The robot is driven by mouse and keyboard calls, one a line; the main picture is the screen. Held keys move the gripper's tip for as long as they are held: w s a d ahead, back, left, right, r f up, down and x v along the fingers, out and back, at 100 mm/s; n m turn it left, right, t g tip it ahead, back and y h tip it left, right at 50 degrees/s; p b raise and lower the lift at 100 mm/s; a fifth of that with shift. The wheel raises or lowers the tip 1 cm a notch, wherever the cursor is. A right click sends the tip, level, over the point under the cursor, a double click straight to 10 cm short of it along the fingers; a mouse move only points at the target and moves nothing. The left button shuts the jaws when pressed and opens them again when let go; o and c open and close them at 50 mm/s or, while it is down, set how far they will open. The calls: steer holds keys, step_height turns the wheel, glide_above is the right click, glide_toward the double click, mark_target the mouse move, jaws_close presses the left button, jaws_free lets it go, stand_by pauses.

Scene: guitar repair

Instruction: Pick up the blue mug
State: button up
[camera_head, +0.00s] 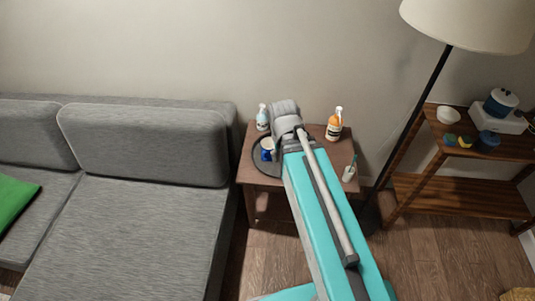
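A small blue object with a white upper part (267,155), which looks like the blue mug, is on a dark round tray (256,163) on the wooden side table. It is just left of the grey end of my arm, and I cannot tell whether they touch. My gripper's fingers do not show; my arm reaches over the table and hides what is behind and below it. The right part of the tray is hidden by my arm.
On the side table (347,140) stand a spray bottle (262,118), an orange bottle (335,125) and a small white container (349,173). A grey sofa (150,150) is close on the left. A lamp pole (415,118) and a wooden shelf (455,195) are on the right.

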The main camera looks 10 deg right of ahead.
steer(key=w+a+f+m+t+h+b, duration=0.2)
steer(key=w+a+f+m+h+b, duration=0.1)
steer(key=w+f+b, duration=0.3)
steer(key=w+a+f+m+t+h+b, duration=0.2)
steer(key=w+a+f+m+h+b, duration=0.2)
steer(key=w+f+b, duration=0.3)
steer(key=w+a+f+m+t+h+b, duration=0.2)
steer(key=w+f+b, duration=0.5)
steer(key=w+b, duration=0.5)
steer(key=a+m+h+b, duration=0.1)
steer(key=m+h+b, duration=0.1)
steer(key=b, duration=0.3)
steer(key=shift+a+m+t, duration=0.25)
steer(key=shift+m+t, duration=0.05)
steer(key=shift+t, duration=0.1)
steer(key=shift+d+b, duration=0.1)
steer(key=shift+b, duration=0.2)
steer(key=b, duration=0.3)
glide_toward(267, 139)
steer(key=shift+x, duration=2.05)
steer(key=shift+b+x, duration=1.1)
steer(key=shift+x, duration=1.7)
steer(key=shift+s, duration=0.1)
